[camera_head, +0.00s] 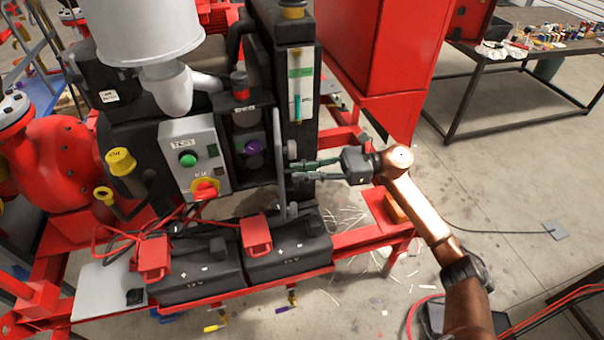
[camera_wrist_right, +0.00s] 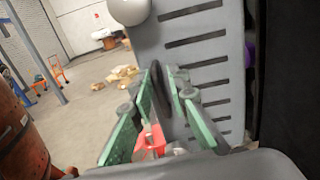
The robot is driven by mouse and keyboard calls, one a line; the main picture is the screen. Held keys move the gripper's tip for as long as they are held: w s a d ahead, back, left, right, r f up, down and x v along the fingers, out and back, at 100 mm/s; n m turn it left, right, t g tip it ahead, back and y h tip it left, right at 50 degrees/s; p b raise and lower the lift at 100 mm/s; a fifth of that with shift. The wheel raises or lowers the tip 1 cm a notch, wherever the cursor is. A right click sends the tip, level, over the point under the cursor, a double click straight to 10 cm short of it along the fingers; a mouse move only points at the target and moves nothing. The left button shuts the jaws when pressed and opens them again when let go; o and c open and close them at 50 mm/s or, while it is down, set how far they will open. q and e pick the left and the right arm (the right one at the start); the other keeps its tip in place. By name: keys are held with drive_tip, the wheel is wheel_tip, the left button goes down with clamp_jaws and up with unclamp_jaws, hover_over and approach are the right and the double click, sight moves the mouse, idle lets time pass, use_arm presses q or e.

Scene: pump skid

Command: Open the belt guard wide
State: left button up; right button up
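The belt guard (camera_head: 281,180) shows in the head view as a thin grey panel, nearly edge-on. It stands out from the dark housing (camera_head: 238,165), and a purple round part (camera_head: 254,146) shows inside. In the right wrist view the guard (camera_wrist_right: 205,65) is a grey plate with dark slots, filling the upper middle and right. My right gripper (camera_head: 292,170) is at the guard's right side. In the wrist view its green-padded fingers (camera_wrist_right: 164,78) stand apart, with a dark upright bar between or just beyond them. I cannot tell whether they touch it. My left gripper is not in view.
A grey control box (camera_head: 193,155) with a green button and red knob is left of the housing. Two black batteries (camera_head: 285,257) sit below on the red frame. A red cabinet (camera_head: 385,45) stands behind my right arm. Open floor (camera_head: 510,190) lies to the right.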

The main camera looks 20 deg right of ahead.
drive_tip(key=shift+o, duration=1.1)
drive_tip(key=shift+f, duration=0.15)
drive_tip(key=shift+s, duration=0.1)
drive_tip(key=v, duration=1.2)
drive_tip(key=shift+a, duration=0.1)
